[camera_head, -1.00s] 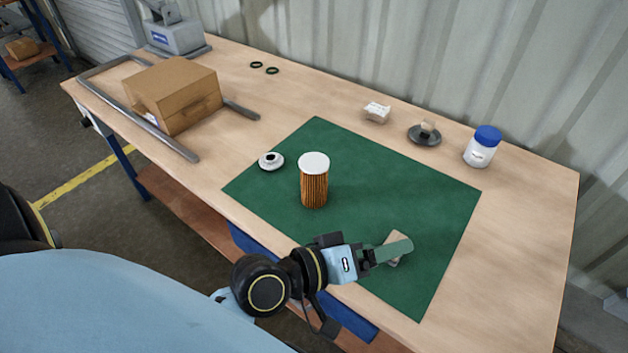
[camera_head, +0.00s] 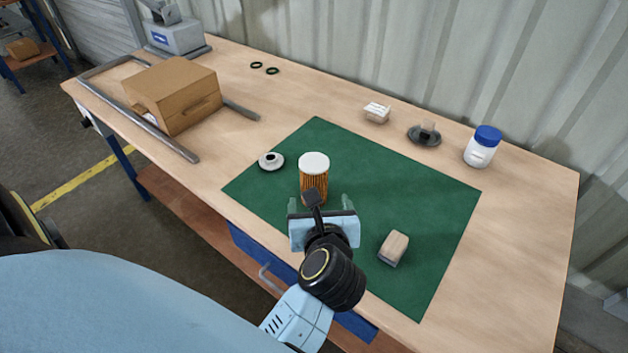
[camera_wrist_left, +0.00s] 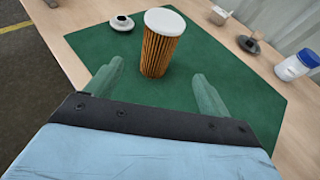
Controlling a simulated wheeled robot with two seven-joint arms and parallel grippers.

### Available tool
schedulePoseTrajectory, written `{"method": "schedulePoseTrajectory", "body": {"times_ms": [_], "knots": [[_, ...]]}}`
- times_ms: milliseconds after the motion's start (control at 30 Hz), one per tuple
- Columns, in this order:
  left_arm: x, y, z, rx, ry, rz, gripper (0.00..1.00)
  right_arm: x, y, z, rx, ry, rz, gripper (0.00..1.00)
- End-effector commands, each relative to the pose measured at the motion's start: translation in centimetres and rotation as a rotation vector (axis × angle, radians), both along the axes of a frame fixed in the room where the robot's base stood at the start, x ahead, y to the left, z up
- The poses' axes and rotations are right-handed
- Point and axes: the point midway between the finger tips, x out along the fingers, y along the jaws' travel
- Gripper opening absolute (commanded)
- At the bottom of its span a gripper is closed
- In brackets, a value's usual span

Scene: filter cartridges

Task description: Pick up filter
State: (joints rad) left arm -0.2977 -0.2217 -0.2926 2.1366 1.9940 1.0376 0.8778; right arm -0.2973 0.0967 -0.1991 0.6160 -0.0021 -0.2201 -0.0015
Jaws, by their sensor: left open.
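The filter (camera_head: 314,172) is an upright cylinder with orange-brown pleats and a white top cap. It stands on the green mat (camera_head: 410,190). My left gripper (camera_head: 320,203) is open and empty, just on the near side of the filter, its fingers pointing toward it. In the left wrist view the filter (camera_wrist_left: 162,45) stands ahead of the two greenish fingers (camera_wrist_left: 155,85), between them in direction and apart from both. The gripper's body hides the filter's lower part in the head view. My right gripper is not in view.
A wooden-topped block (camera_head: 393,248) lies on the mat to the right. A white-and-dark round part (camera_head: 271,161) sits at the mat's left edge. A cardboard box (camera_head: 173,95), a blue-lidded jar (camera_head: 482,147), a dark disc part (camera_head: 424,134) and black rings (camera_head: 264,68) lie farther off.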

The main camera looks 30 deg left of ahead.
Motion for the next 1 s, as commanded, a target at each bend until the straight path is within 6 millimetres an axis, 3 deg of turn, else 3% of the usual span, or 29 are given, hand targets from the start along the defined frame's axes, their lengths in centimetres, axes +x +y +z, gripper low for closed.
{"method": "schedulePoseTrajectory", "body": {"times_ms": [300,1000], "knots": [[4.3,3.4,-2.2,0.005,0.000,0.002,0.81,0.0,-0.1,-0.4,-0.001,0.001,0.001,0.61],[9.2,7.2,-4.9,0.004,-0.001,0.001,0.81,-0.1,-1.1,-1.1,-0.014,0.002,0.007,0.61]]}}
